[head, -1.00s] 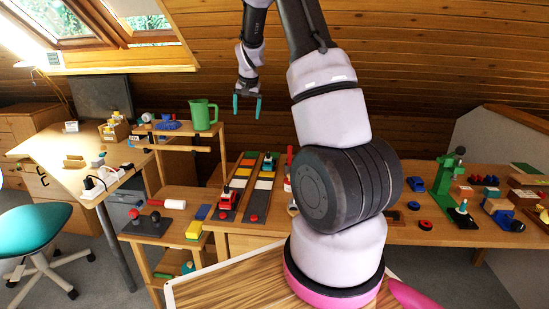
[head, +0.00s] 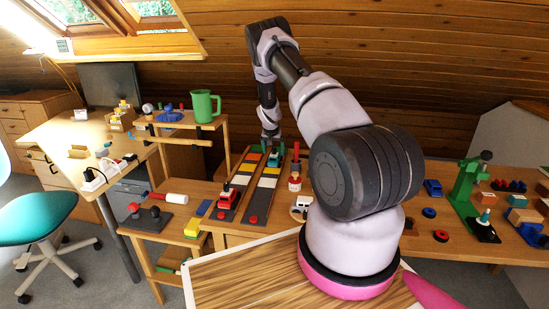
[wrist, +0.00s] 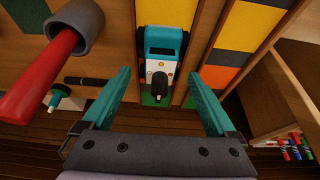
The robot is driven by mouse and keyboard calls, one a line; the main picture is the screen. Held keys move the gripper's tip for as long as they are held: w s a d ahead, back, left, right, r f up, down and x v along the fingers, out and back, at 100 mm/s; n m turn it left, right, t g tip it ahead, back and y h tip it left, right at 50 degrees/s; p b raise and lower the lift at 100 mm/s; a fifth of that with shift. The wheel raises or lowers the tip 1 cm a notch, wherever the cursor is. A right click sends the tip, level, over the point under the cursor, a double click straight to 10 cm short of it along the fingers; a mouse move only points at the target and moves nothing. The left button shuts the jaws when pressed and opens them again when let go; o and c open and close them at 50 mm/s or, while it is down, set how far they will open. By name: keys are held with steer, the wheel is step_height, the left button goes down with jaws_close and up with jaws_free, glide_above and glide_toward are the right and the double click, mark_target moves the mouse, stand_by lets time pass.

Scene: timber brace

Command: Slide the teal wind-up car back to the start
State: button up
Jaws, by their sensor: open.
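The teal wind-up car (head: 273,160) stands near the far end of the right lane (head: 262,196) of a two-lane track. In the wrist view the car (wrist: 163,42) shows a teal top, a white body and a dark round knob. My gripper (head: 271,142) is lowered over that far end, fingers pointing down. In the wrist view it is open (wrist: 158,78), with one teal finger on each side of the knob end. I see no finger touching the car. A red car (head: 227,192) sits in the left lane nearer the front.
In the wrist view a red handle with a grey ring (wrist: 62,45) is close to the left finger. A shelf with a green jug (head: 205,106) stands left of my arm.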

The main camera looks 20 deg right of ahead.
steer(key=shift+x, duration=2.4)
jaws_close()
